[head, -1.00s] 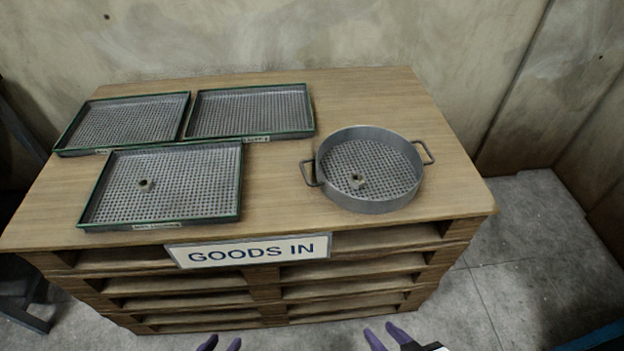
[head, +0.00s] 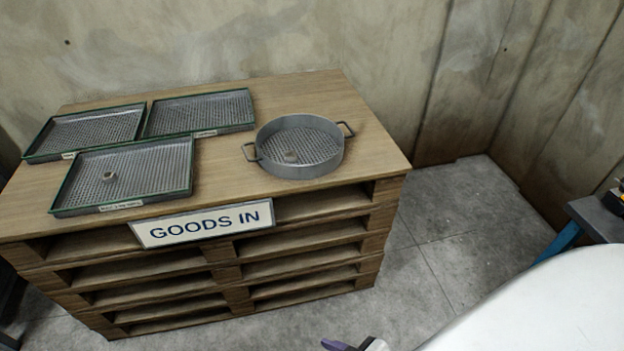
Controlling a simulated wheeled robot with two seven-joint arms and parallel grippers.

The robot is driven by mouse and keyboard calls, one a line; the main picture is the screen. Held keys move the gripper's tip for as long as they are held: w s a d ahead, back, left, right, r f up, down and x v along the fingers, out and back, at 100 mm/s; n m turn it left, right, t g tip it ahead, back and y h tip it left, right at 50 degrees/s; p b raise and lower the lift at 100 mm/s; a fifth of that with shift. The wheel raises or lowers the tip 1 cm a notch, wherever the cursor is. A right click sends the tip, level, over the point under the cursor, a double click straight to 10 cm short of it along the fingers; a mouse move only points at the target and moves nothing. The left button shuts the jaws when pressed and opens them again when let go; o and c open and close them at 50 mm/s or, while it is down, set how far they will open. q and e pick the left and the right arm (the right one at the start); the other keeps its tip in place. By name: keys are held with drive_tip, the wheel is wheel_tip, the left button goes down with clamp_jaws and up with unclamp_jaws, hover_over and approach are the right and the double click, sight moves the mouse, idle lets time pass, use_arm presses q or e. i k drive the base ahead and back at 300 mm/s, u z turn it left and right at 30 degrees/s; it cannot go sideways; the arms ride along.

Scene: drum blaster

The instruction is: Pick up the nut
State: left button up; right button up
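A small dull nut-like part (head: 109,177) lies in the front green-rimmed mesh tray (head: 122,207). Another small part (head: 291,157) lies in the round metal basket (head: 300,171) with two side handles. Its exact shape is too small to tell. Of my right gripper (head: 345,345), only a purple fingertip and a bit of its body show at the bottom edge, well below and apart from the basket and tray. Its opening is cut off by the picture edge. My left gripper is out of the picture.
Two more green-rimmed trays, back left (head: 88,132) and back middle (head: 200,113), look empty. All stand on a wooden table top (head: 225,180) over stacked pallets with a GOODS IN sign (head: 203,223). A blue-legged bench (head: 590,216) stands at right. Grey floor (head: 440,235) lies between.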

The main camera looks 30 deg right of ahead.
sight(291, 156)
drive_tip(key=u, duration=0.15)
drive_tip(key=k, duration=0.15)
drive_tip(key=z, duration=1.25)
